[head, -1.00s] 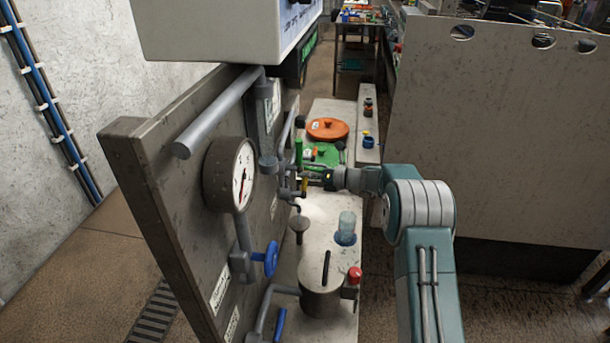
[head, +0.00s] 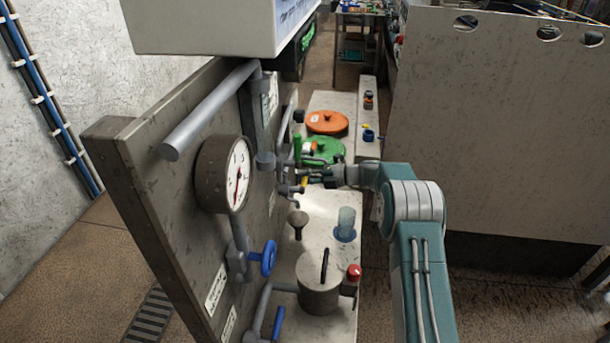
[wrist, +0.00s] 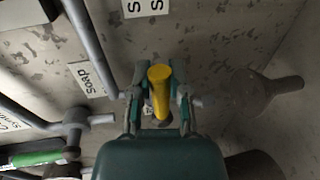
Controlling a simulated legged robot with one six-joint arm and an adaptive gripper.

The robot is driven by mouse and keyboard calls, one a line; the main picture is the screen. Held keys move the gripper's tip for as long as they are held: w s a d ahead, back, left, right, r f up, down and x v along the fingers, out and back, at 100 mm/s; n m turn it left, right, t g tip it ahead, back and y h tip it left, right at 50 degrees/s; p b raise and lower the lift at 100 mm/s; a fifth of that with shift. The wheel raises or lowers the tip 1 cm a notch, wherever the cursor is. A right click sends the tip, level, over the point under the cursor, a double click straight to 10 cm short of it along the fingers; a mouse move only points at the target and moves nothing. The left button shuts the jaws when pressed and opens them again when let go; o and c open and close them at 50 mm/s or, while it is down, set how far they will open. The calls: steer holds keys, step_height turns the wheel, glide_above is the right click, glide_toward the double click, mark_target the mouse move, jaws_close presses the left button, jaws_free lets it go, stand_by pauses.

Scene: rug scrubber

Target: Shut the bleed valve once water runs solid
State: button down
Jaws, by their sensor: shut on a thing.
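A small yellow handle (wrist: 159,92) stands between my gripper's fingers (wrist: 160,82) in the wrist view. My gripper is shut on it. In the head view the yellow handle (head: 304,182) shows as a small spot on the pipework at the panel, beside my gripper (head: 308,174). A dark outlet tip (head: 297,204) hangs just below it, over the bench. A clear cup (head: 346,224) with bluish contents stands on the bench below and to the right. I cannot tell whether water is running from the outlet. The valve body is partly hidden by my gripper.
A metal pot (head: 318,290) and a red knob (head: 354,272) stand nearer. Orange (head: 327,121) and green (head: 325,150) lids lie beyond.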

steer(key=shift+d+f, duration=0.1)
steer(key=shift+f, duration=0.15)
stand_by(0.3)
steer(key=c, duration=0.6)
jaws_free()
steer(key=shift+w+f, duration=0.1)
steer(key=shift+d+r, duration=0.25)
steer(key=shift+d, duration=0.1)
steer(key=v, duration=1.1)
steer(key=shift+d, duration=0.15)
